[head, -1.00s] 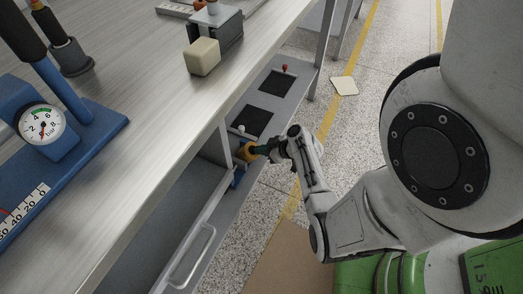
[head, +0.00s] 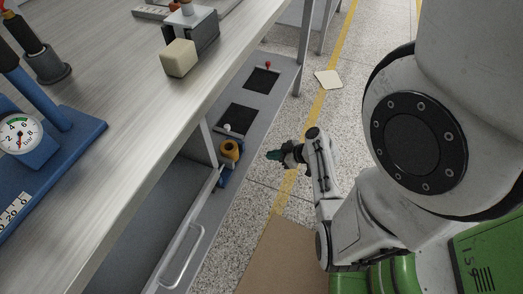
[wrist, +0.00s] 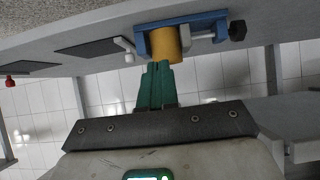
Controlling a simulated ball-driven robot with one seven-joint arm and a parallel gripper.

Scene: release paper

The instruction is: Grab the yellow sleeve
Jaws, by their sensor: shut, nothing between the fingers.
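The yellow sleeve (head: 229,149) sits in a blue holder (head: 223,177) on the side panel under the bench top. In the wrist view the yellow sleeve (wrist: 166,44) is just beyond my fingertips, with the blue holder (wrist: 214,24) around it. My gripper (head: 270,155) has green fingers, is shut and empty, and stands a short gap to the right of the sleeve in the head view. The green fingers (wrist: 158,68) also show in the wrist view, pointing at the sleeve.
A white knob (head: 227,128) and dark square panels (head: 236,119) lie beside the sleeve, with a red knob (head: 267,65) farther off. An open drawer (head: 190,250) is below left. A cream block (head: 179,58) stands on the bench top (head: 130,110).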

